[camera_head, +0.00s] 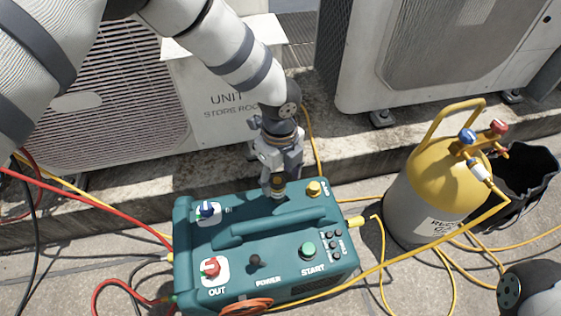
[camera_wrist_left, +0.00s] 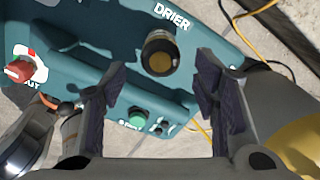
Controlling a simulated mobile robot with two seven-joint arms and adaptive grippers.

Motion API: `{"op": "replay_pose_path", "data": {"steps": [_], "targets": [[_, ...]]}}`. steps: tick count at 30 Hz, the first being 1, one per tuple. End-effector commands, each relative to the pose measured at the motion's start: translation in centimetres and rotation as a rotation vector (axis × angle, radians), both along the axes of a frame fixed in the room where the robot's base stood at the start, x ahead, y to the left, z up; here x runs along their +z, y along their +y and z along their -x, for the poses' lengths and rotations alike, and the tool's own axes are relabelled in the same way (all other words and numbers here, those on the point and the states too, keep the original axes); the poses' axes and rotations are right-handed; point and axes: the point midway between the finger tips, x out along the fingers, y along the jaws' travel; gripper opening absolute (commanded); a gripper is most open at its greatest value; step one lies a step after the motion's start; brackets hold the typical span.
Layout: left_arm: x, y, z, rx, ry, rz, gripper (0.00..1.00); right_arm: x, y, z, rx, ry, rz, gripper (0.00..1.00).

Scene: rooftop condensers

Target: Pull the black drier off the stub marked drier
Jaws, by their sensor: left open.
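The black drier (camera_head: 278,186) is a short dark cylinder with a brass-coloured top. It stands upright on the teal machine (camera_head: 260,228), just below my left gripper (camera_head: 278,170) in the head view. The left wrist view shows the drier (camera_wrist_left: 161,52) from above, beside the DRIER lettering (camera_wrist_left: 172,16). There my left gripper (camera_wrist_left: 160,84) is open, its two dark pads apart, with the drier in line with the gap between them. I see no clear contact. The stub is hidden beneath the drier. My right gripper does not show.
The machine carries a blue valve (camera_head: 207,209), a red valve (camera_head: 210,267), a yellow cap (camera_head: 314,188) and a green button (camera_head: 308,250). A yellow cylinder (camera_head: 436,185) stands at the right beside a black bucket (camera_head: 530,172). Hoses cross the ground; condensers stand behind.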

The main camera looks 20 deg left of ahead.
Motion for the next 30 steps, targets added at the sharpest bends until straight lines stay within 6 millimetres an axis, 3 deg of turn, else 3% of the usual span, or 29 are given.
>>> {"op": "replay_pose_path", "data": {"steps": [1,3,7,19,26,27,28,30], "targets": [[-1.8,0.0,0.1,-0.001,0.004,0.0,0.55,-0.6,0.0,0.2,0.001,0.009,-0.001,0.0],[-3.3,0.0,0.1,0.0,0.005,0.0,0.55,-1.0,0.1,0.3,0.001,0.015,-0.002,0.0],[-5.3,0.0,0.0,0.0,0.001,0.0,0.55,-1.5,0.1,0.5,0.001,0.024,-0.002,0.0],[-6.2,0.0,0.0,0.001,0.0,0.001,0.55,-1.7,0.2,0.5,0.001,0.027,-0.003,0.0],[-6.2,0.0,0.0,0.002,0.0,0.001,0.03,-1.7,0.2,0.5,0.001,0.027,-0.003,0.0],[-6.2,0.0,0.0,0.002,0.0,0.001,0.0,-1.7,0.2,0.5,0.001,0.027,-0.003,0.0],[-6.2,0.0,0.0,0.002,0.0,0.001,0.27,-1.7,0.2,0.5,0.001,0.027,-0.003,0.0],[-6.2,0.0,0.0,0.002,0.0,0.001,0.11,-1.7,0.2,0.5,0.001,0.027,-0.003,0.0]]}}
